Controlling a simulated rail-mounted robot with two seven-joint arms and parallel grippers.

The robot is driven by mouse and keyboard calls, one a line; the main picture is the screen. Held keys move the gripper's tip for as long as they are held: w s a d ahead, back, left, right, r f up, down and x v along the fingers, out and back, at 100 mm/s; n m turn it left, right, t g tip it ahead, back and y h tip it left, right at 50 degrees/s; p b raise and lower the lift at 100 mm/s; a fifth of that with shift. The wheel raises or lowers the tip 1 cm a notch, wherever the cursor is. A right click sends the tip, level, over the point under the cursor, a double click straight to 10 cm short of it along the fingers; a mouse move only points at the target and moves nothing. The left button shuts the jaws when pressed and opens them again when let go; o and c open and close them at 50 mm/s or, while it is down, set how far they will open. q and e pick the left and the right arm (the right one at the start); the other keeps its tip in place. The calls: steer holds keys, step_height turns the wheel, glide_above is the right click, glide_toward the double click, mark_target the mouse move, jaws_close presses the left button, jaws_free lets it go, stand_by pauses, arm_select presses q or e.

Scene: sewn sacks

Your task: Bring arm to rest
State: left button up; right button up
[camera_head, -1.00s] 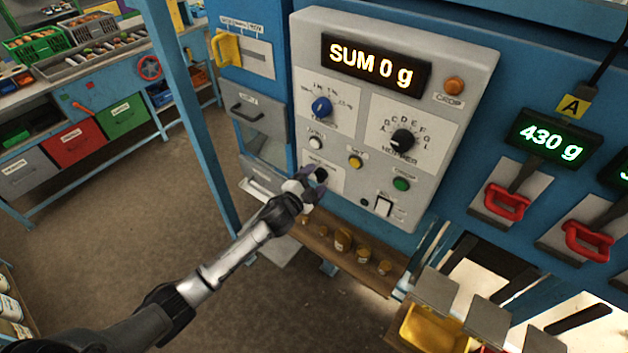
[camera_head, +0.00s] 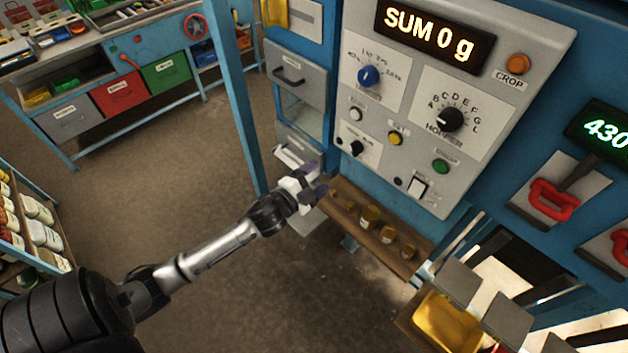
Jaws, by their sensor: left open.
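My left arm comes in from the lower left. Its gripper (camera_head: 316,181) is open and empty, in front of the lower left of the grey control panel (camera_head: 480,95). It stands apart from the small black knob (camera_head: 356,147) on that panel. The panel's display (camera_head: 434,33) reads SUM 0 g. My right gripper is not in view.
A wooden shelf (camera_head: 345,204) with several brass weights (camera_head: 370,215) lies just right of my gripper. Red handles (camera_head: 552,200) and a yellow bin (camera_head: 447,322) are at the right. A blue post (camera_head: 243,110) stands left of the panel. Open floor (camera_head: 150,190) lies at the left.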

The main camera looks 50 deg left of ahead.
arm_select(q)
steer(key=shift+s, duration=0.4)
stand_by(0.4)
steer(key=s+a+f+n+g+y, duration=0.3)
steer(key=s+f+n+g+y, duration=0.1)
steer(key=n+g, duration=0.25)
steer(key=s+d+f+n+g+h, duration=0.1)
steer(key=s+d+f+g+h, duration=0.25)
steer(key=s+d, duration=0.75)
steer(key=s+d+f+n+g+h, duration=0.2)
steer(key=s+d+f+g, duration=0.3)
steer(key=s+d, duration=0.55)
step_height(320, 180, up, 15)
steer(key=a+p, duration=0.1)
steer(key=p, duration=1.3)
steer(key=shift+s+a+t, duration=0.3)
steer(key=shift+s+a, duration=0.1)
